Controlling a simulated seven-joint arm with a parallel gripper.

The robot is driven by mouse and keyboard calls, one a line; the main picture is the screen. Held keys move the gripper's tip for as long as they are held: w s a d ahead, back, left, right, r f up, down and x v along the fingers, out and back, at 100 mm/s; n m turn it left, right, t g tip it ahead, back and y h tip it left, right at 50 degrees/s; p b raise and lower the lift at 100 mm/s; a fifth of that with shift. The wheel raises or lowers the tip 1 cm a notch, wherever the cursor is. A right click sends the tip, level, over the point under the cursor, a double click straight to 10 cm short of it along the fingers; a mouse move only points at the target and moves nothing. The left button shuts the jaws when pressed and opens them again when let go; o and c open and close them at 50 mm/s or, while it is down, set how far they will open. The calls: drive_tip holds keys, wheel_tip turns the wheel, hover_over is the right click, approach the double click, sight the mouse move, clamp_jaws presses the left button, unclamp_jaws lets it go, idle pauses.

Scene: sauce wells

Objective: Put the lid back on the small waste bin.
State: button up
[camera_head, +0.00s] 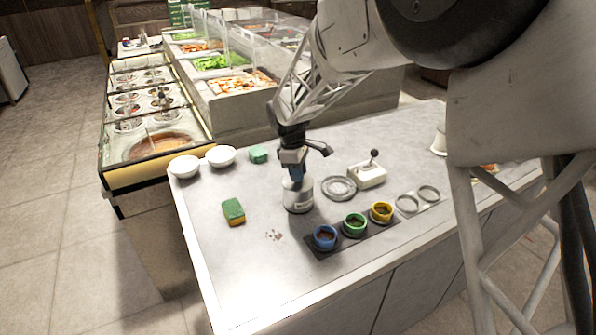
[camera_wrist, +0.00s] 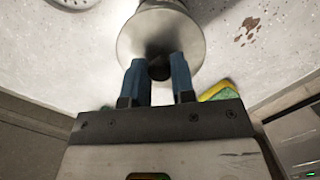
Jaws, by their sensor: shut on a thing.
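The small waste bin (camera_head: 298,198) is a silvery cylinder with a dark-lettered label, standing upright on the grey counter. Its lid (camera_wrist: 140,40) is a round, shiny metal disc with a dark knob (camera_wrist: 159,70). My gripper (camera_wrist: 157,62) has its blue fingers on either side of that knob and is shut on it. In the head view my gripper (camera_head: 297,174) points down directly over the bin. The lid is at the bin's top, lined up with it; I cannot tell whether it rests fully on the rim. The fingers and lid hide the bin's opening.
A green-yellow sponge (camera_head: 233,212) and brown crumbs (camera_head: 274,235) lie left of the bin. A grey round dish (camera_head: 339,188) and a lever device (camera_head: 367,175) stand right. Blue (camera_head: 325,237), green (camera_head: 355,224) and yellow (camera_head: 381,212) sauce cups stand in front. White bowls (camera_head: 184,167) stand at back left.

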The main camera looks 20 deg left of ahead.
idle(0.3)
drive_tip(key=o, duration=1.5)
drive_tip(key=shift+c, duration=0.2)
drive_tip(key=shift+r, duration=0.15)
drive_tip(key=shift+r, duration=3.35)
